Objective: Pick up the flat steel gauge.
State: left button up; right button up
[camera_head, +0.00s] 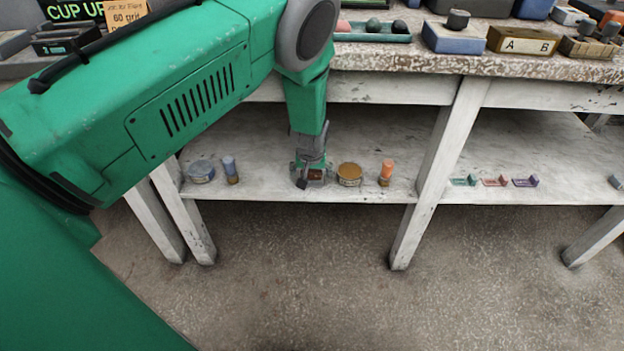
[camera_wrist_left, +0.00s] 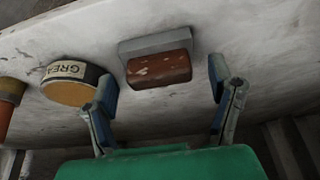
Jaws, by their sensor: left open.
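My left gripper (camera_head: 309,180) reaches down to the lower shelf, near its front edge. In the left wrist view its two fingers (camera_wrist_left: 161,83) are spread wide, with nothing between the pads. Just beyond the fingertips lies a worn red-brown block (camera_wrist_left: 158,70) with a grey flat-faced piece (camera_wrist_left: 160,41) against its far side. I cannot tell whether either is the flat steel gauge, nor whether they are one object. In the head view the brown piece (camera_head: 315,173) is partly hidden by the gripper. My right gripper is not in view.
A round labelled grease tin (camera_wrist_left: 73,84) stands close beside the left finger, and an orange-topped item (camera_head: 386,172) stands farther along. A blue-grey tin (camera_head: 201,171) and a blue-topped item (camera_head: 230,169) stand on the other side. The bench top (camera_head: 430,60) overhangs the shelf (camera_head: 262,188).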

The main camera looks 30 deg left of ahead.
pick_arm(q)
jog(key=shift+a, duration=0.1)
jog(key=c, duration=1.5)
jog(key=shift+d+r, duration=0.1)
jog(key=shift+d, duration=0.1)
jog(key=shift+r+p, duration=0.4)
jog(key=shift+r, duration=0.15)
jog(key=s+d+p, duration=0.3)
jog(key=s+d, duration=0.1)
jog(key=s, duration=0.3)
jog(key=s+d+p, duration=0.3)
jog(key=s+d, duration=0.2)
jog(key=s, duration=0.3)
jog(key=shift+s+d, duration=0.15)
jog(key=shift+s, duration=0.05)
jog(key=shift+r, duration=0.1)
jog(key=o, duration=0.8)
jog(key=shift+c, duration=0.2)
jog(key=c, duration=0.4)
